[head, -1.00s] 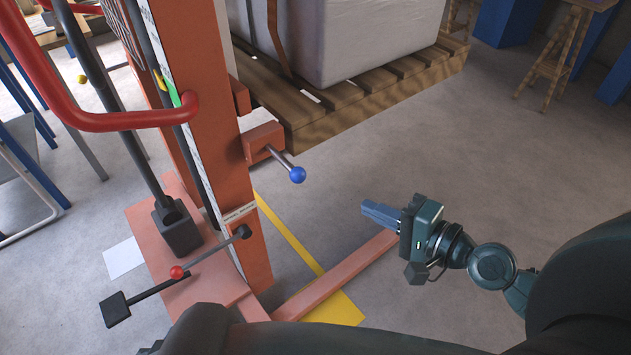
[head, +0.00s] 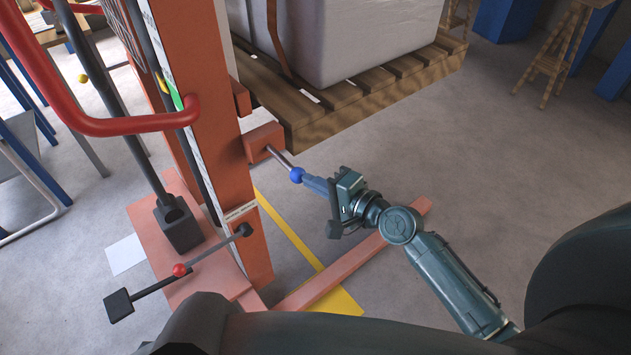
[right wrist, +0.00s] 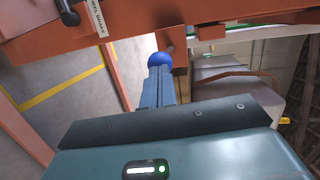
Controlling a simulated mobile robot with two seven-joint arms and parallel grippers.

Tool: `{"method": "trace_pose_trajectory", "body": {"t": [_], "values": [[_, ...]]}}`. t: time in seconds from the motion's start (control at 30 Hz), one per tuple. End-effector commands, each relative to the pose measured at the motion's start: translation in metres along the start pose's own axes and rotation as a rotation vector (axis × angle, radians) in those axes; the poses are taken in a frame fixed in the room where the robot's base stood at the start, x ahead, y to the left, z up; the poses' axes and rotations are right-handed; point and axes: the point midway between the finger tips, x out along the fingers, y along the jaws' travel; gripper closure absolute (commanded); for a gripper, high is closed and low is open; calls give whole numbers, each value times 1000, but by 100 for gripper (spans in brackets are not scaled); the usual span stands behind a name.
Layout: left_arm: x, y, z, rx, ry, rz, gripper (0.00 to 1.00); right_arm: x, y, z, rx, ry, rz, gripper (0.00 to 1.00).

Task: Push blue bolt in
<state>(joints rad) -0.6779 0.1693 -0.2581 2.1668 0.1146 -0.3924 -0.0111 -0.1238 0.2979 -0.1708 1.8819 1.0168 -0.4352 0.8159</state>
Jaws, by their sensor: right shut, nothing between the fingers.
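The blue bolt (head: 296,175) is a metal rod with a round blue knob, sticking out of an orange block (head: 262,142) on the side of the orange column. Part of its rod shows between block and knob. My right gripper (head: 306,179) is shut and empty, its fingertips at the knob's outer end and in line with the rod; they look to be touching it. In the right wrist view the blue knob (right wrist: 160,59) sits right at the tips of the closed fingers (right wrist: 158,82). My left gripper is not in view.
A wooden pallet (head: 375,88) with a wrapped white load (head: 362,35) stands behind the bolt. A red bent handle (head: 130,123) and a red-knobbed pedal lever (head: 179,270) are at left. An orange leg (head: 330,275) lies low over the floor. Open floor lies to the right.

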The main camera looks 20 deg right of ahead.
Motion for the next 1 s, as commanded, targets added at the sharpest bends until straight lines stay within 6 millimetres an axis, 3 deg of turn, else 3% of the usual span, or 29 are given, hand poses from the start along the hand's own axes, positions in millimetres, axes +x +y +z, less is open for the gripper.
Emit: {"method": "trace_pose_trajectory", "body": {"t": [0.3,0.63,1.0], "values": [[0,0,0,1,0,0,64,2,-1,0,0,0,0,100],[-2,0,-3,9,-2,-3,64,52,-11,-11,0,1,-2,100],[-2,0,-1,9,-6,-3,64,60,-14,-12,-1,1,-5,100]]}}
